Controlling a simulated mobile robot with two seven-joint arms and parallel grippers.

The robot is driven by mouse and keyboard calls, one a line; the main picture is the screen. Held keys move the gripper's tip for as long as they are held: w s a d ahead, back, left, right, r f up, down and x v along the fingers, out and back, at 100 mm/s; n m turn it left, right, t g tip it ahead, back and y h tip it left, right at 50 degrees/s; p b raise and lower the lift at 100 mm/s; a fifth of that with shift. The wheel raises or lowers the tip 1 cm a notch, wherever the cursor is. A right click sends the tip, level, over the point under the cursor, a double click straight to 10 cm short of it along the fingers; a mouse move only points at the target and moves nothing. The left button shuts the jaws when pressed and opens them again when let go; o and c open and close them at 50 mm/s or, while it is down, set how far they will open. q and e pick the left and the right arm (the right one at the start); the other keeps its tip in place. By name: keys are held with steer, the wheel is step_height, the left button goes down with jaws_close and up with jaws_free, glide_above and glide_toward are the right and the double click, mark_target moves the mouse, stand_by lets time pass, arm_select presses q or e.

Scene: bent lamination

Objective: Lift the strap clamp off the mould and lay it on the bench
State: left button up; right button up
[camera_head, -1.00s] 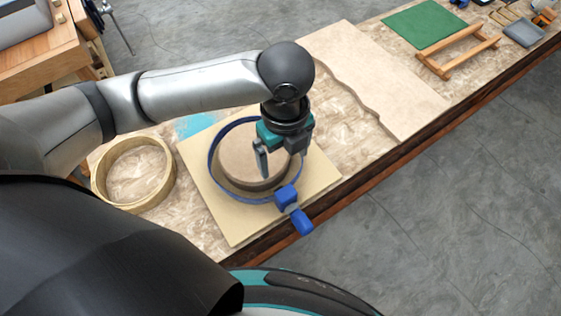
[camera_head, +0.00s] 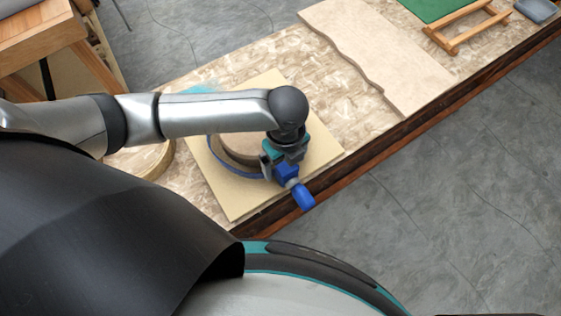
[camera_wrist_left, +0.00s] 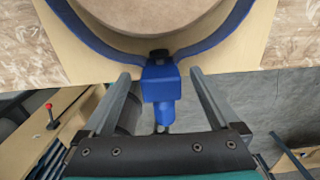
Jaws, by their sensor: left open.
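The blue strap clamp (camera_head: 240,172) lies as a loop around the round wooden mould (camera_head: 238,152), with its blue buckle and handle (camera_head: 303,196) pointing to the front edge of the bench. The mould stands on a pale square board (camera_head: 233,205). My left gripper (camera_head: 279,168) is over the buckle. In the left wrist view its two fingers are apart, one on each side of the blue buckle (camera_wrist_left: 160,84), and the strap (camera_wrist_left: 205,42) curves past the mould (camera_wrist_left: 150,12). I cannot tell whether the fingers touch the buckle. My right gripper is not in view.
A pale wooden ring (camera_head: 150,160) lies left of the board, partly behind my left arm. A wavy-edged panel (camera_head: 385,60) lies farther along the bench, with a wooden frame (camera_head: 468,30) and green mat (camera_head: 425,6) beyond. Bare bench (camera_head: 310,85) lies between board and panel.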

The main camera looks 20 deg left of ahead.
arm_select(q)
steer(key=shift+f, duration=0.75)
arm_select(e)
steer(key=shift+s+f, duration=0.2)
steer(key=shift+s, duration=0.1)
arm_select(q)
steer(key=shift+c, duration=0.3)
steer(key=shift+w, duration=0.1)
steer(key=c, duration=1.3)
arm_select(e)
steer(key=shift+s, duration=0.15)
arm_select(q)
steer(key=shift+r, duration=0.15)
step_height(320, 180, up, 29)
steer(key=p, duration=1.4)
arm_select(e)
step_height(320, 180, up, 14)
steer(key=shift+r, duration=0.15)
